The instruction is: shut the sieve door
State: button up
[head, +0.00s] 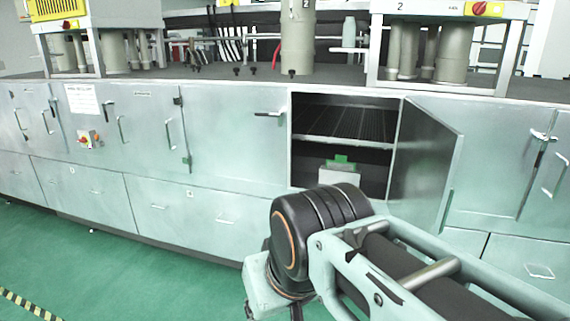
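A metal cabinet door (427,160) stands open in the head view, hinged on the right side of a dark cabinet opening (345,165) and swung outward. This appears to be the sieve door; I see no label on it. Inside the opening are a rack-like shelf (345,142) and a small light box with a green part (340,170). My gripper is not in view.
Closed metal doors (235,140) and drawers (170,212) with handles line the long bench on both sides. Machines with cylinders (440,45) stand on the dark benchtop (540,88). The green floor (120,275) is clear at left, with striped tape (28,305) in the corner.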

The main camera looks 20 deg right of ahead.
aim_at(422, 191)
jog(key=l+z, duration=0.35)
jog(key=l, duration=2.7)
jog(key=i+l+u, duration=0.5)
jog(key=i+l, duration=0.35)
jog(key=k+j+z, duration=0.2)
jog(key=k, duration=0.3)
jog(key=j, duration=0.1)
jog(key=z, duration=0.05)
